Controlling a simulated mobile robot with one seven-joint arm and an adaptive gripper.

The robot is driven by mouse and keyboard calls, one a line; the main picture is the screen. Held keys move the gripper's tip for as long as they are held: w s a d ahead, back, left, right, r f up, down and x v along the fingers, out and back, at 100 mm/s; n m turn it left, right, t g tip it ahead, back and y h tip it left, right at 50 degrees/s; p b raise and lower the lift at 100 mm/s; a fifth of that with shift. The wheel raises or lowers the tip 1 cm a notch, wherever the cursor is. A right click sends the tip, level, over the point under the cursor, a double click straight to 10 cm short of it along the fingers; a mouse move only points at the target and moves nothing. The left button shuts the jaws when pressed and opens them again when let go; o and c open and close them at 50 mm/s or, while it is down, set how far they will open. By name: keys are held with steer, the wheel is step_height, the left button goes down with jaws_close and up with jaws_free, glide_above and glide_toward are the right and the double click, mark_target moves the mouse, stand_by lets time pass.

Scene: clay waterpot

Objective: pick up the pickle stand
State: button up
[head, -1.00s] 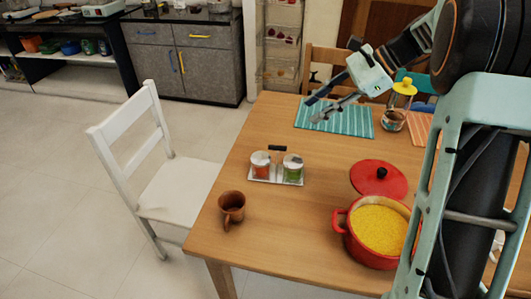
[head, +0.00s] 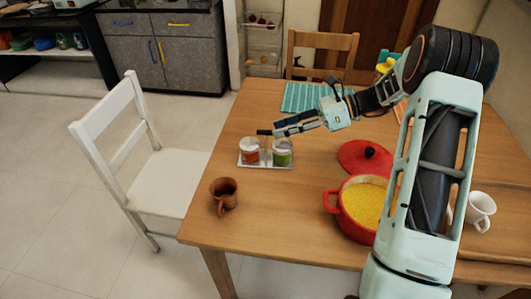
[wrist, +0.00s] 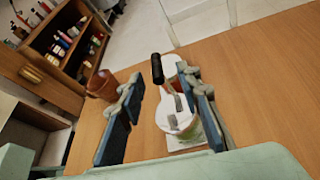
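The pickle stand (head: 266,165) is on the wooden table, a pale tray with an orange-red jar (head: 249,153), a green jar (head: 282,156) and a black-topped handle. In the wrist view its black handle grip (wrist: 157,68) shows between and beyond my fingers, with a white-lidded jar (wrist: 178,123) close to the right finger. My gripper (head: 276,130) is open above the stand's right side, near the handle and the green jar. It also shows in the wrist view (wrist: 160,112), with nothing held. I cannot tell whether a finger touches the jar.
A brown mug (head: 224,194) stands left of the stand. A red pot (head: 362,208) with yellow contents and its red lid (head: 365,157) are to the right. A white cup (head: 480,211) is farther right. A white chair (head: 150,175) stands at the table's left.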

mark_target(266, 132)
steer(key=x, duration=0.5)
steer(key=shift+s+a+b, duration=0.2)
steer(key=shift+b, duration=0.2)
steer(key=shift+r, duration=0.1)
steer(key=shift+c, duration=0.4)
jaws_close()
